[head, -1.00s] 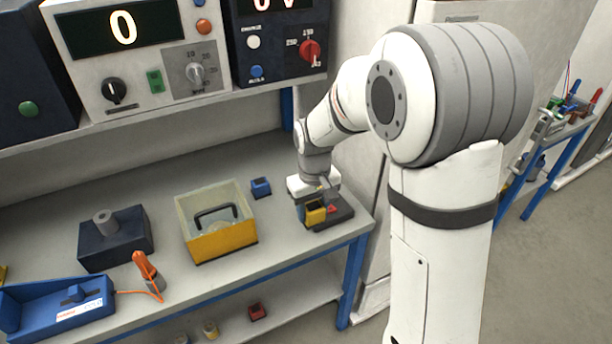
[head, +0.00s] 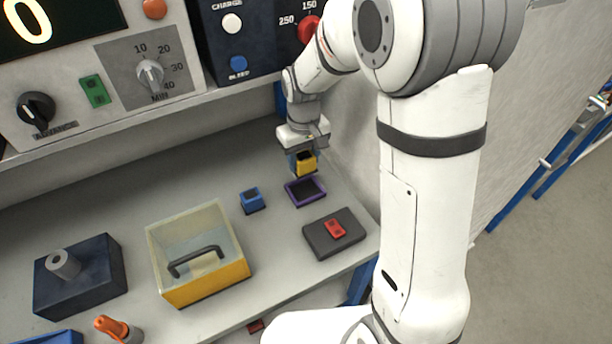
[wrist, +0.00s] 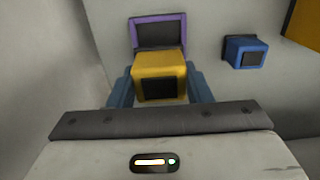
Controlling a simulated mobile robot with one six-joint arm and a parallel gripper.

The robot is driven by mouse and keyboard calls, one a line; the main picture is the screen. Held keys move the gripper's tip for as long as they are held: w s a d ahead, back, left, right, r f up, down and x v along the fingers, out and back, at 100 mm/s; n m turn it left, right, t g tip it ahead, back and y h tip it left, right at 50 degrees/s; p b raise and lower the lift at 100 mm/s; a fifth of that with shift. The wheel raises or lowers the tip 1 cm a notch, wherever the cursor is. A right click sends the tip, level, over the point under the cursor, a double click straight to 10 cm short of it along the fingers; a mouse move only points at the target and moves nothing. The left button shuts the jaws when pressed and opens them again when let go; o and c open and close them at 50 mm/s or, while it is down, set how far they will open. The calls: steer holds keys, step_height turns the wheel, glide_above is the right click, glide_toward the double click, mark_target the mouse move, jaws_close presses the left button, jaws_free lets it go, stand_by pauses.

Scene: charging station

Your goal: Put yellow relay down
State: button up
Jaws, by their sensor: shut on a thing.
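The yellow relay (head: 305,164) is a small yellow block with a dark face. My gripper (head: 302,160) is shut on it and holds it over the back right of the bench, just behind a purple-rimmed dark tray (head: 305,191). In the wrist view the yellow relay (wrist: 160,76) sits between the blue fingers of my gripper (wrist: 160,85), and the purple-rimmed tray (wrist: 159,32) shows beyond it, partly covered by the relay. Whether the relay touches the bench is hard to tell; it looks raised.
A blue relay (head: 252,201) stands left of the purple tray. A dark pad (head: 322,242) with a red block (head: 334,229) lies in front of it. A clear-topped yellow box (head: 205,290) and a dark block (head: 100,262) stand further left. The wall is close behind my gripper.

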mark_target(305, 157)
step_height(305, 157, down, 8)
steer(key=shift+d+f, duration=0.1)
stand_by(0.4)
steer(key=shift+f, duration=0.1)
steer(key=o, duration=1.1)
step_height(305, 157, up, 11)
steer(key=shift+s+d+r, duration=0.1)
steer(key=shift+r, duration=0.6)
steer(key=s+d+r+m+t, duration=0.1)
steer(key=s+d+r, duration=0.3)
steer(key=s, duration=0.5)
steer(key=s+d+r+m+t, duration=0.1)
steer(key=s+d+r+m, duration=0.2)
steer(key=s+d, duration=0.3)
steer(key=s, duration=0.3)
steer(key=shift+s+r+m+t, duration=0.3)
steer(key=shift+r, duration=0.1)
